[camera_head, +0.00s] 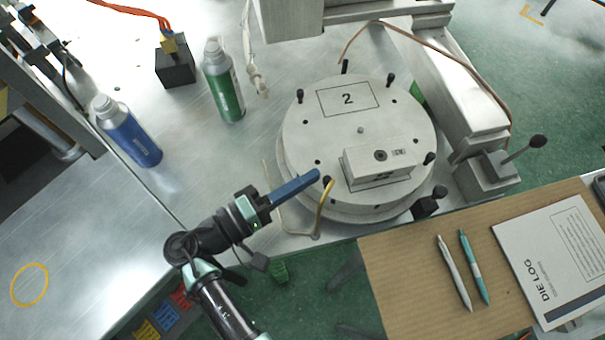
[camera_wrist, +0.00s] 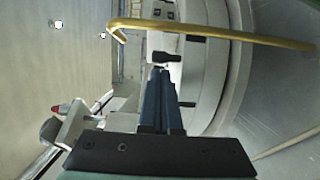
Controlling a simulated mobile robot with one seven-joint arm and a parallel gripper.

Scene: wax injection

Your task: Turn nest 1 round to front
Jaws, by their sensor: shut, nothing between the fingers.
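The round grey turntable (camera_head: 310,133) carries an outlined nest marked 2 (camera_head: 348,98) on its far side. A grey metal block (camera_head: 375,168) sits over another outlined nest on its near side; no number 1 is readable. Short black-knobbed pegs stand around the rim. My gripper (camera_head: 318,174) has blue fingers, shut and empty, with tips at the turntable's near-left rim beside a black peg knob (camera_head: 327,181). In the wrist view, the shut fingers (camera_wrist: 160,72) point at a black knob (camera_wrist: 167,57); I cannot tell whether they touch it.
A yellow bent rod (camera_head: 325,208) rises by the near-left rim and crosses the wrist view (camera_wrist: 215,32). A green bottle (camera_head: 225,85) and a blue bottle (camera_head: 130,133) stand left. A black-knobbed lever (camera_head: 520,150) is at right. A brown board (camera_head: 400,255) with pens and log lies in front.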

